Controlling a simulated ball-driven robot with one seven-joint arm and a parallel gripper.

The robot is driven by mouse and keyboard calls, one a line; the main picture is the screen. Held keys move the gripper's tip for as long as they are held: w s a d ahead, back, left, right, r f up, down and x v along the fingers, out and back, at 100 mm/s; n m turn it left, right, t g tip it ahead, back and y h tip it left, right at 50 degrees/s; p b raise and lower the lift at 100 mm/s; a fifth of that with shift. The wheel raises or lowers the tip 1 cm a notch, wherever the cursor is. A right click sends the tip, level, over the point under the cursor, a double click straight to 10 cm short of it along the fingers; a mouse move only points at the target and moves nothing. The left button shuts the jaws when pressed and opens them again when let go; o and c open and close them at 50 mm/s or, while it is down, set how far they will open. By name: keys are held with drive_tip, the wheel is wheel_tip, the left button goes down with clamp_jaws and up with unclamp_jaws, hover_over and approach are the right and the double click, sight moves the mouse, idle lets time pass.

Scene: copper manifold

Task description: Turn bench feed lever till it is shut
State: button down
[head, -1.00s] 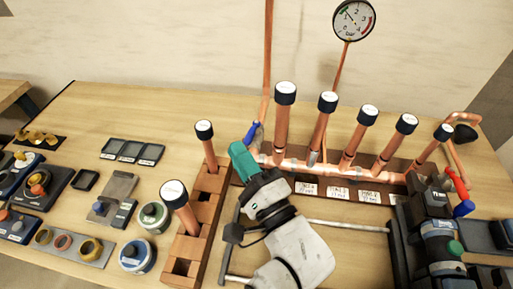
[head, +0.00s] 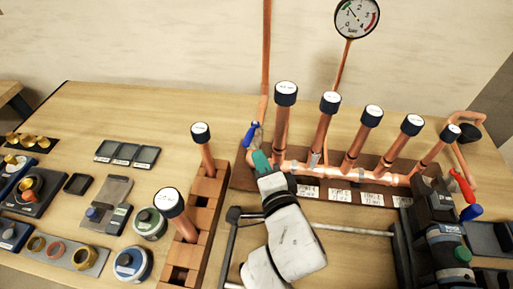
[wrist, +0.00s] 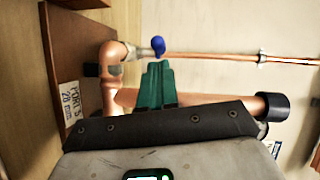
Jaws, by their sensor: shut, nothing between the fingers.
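The bench feed lever (head: 250,134) is the blue handle at the left end of the copper manifold (head: 330,171), beside the vertical copper pipe. In the head view it slants up to the right. In the wrist view the blue lever (wrist: 158,46) shows nearly end-on beside its silver valve body (wrist: 125,53). My gripper (head: 261,160) has teal fingers and sits just below and right of the lever in the head view. In the wrist view my gripper (wrist: 156,70) is shut and empty, its tips just short of the lever. I cannot tell whether they touch.
Several capped copper stubs (head: 322,130) rise from the manifold to the right. A wooden rack (head: 203,215) with two capped tubes stands left. A pressure gauge (head: 357,17) hangs behind. A red lever (head: 462,184) is at the right. Trays and rings lie on the left bench.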

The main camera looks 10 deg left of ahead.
sight(251, 133)
drive_tip(key=shift+x, duration=1.65)
drive_tip(key=shift+a, duration=0.15)
